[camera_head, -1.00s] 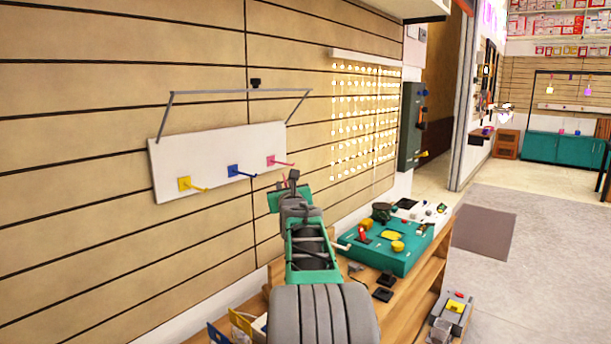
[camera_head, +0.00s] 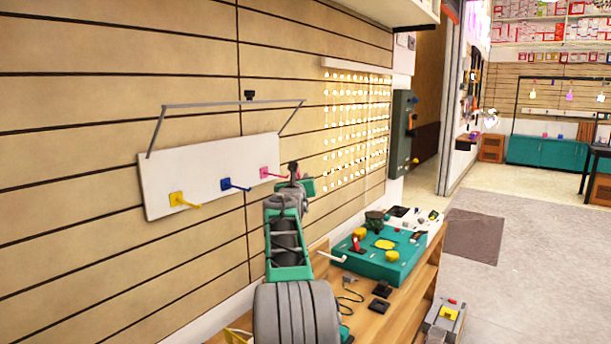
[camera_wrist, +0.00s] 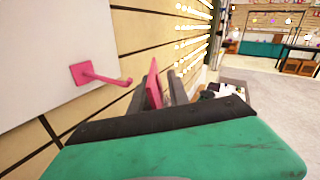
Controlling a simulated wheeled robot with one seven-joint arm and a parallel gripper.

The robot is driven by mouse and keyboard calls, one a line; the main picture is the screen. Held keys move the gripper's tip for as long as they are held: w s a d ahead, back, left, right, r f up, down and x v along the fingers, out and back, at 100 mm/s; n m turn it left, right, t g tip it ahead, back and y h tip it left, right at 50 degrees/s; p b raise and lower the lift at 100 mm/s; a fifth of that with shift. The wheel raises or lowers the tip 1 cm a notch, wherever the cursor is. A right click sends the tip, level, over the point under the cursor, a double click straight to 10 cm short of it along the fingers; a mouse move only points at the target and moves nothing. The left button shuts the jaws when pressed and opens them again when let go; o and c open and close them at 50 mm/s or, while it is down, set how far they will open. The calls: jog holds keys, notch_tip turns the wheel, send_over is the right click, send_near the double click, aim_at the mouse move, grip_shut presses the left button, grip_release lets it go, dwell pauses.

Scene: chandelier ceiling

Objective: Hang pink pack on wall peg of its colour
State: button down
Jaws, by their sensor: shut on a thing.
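The pink peg (camera_head: 269,173) is the rightmost of the pegs on a white board (camera_head: 212,184) hung on the slatted wall. It also shows in the wrist view (camera_wrist: 98,74), its rod pointing out to the right with an upturned tip. My gripper (camera_wrist: 167,92) is shut on the pink pack (camera_wrist: 152,84), which appears as a thin upright pink edge between the fingers. The pack is to the right of the peg tip in the wrist view and looks apart from it. In the head view my gripper (camera_head: 293,172) is just right of the pink peg, and the pack is hidden there.
A yellow peg (camera_head: 178,199) and a blue peg (camera_head: 230,185) are on the same board. A wooden bench (camera_head: 408,312) below holds a teal case (camera_head: 381,258) and loose items. Strings of lights (camera_head: 357,125) hang on the wall to the right. Open floor lies further right.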

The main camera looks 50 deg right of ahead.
jog(key=w+a+p, duration=0.1)
jog(key=w+p, duration=0.5)
jog(key=w, duration=0.1)
jog(key=shift+w+f, duration=0.2)
jog(key=shift+w, duration=0.05)
dwell(0.7)
jog(key=shift+s, duration=0.1)
jog(key=c, duration=1.4)
grip_release()
jog(key=shift+d, duration=0.15)
jog(key=shift+o, duration=1.2)
jog(key=shift+s+d, duration=0.1)
jog(key=shift+s, duration=0.1)
jog(key=shift+f, duration=0.1)
